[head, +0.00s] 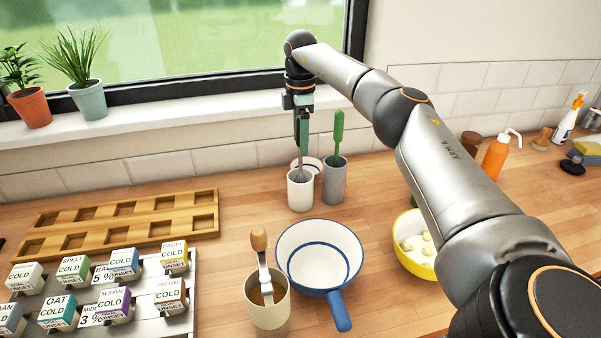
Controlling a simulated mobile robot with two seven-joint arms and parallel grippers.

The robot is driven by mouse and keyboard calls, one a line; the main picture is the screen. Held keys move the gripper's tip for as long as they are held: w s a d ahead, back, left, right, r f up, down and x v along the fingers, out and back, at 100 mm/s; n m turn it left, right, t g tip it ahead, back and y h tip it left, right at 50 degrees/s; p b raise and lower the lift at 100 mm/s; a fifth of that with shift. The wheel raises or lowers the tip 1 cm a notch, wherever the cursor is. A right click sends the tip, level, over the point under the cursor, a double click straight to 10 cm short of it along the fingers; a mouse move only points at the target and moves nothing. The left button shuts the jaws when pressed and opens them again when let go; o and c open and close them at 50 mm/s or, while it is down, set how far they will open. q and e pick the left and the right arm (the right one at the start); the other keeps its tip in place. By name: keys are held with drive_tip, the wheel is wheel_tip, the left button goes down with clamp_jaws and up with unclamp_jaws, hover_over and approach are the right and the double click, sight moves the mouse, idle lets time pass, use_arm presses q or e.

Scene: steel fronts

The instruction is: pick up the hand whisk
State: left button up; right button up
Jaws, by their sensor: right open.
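The hand whisk (301,176) stands in a white cup (300,194) near the back wall, its wire part showing at the cup's mouth. My right gripper (302,125) is open and points down directly above the cup, with its fingers at the whisk's upper part. The gripper hides much of the handle, and I cannot tell whether the fingers touch it. My left gripper is not in view.
A grey cup (335,186) with a green-handled utensil (338,130) stands close on the right. A white pan (320,252), a beige cup (268,310) and a yellow bowl (413,262) are nearer. A wooden rack (125,207) lies left.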

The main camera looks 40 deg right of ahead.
drive_tip(key=shift+f, duration=0.9)
drive_tip(key=shift+c, duration=0.2)
clamp_jaws()
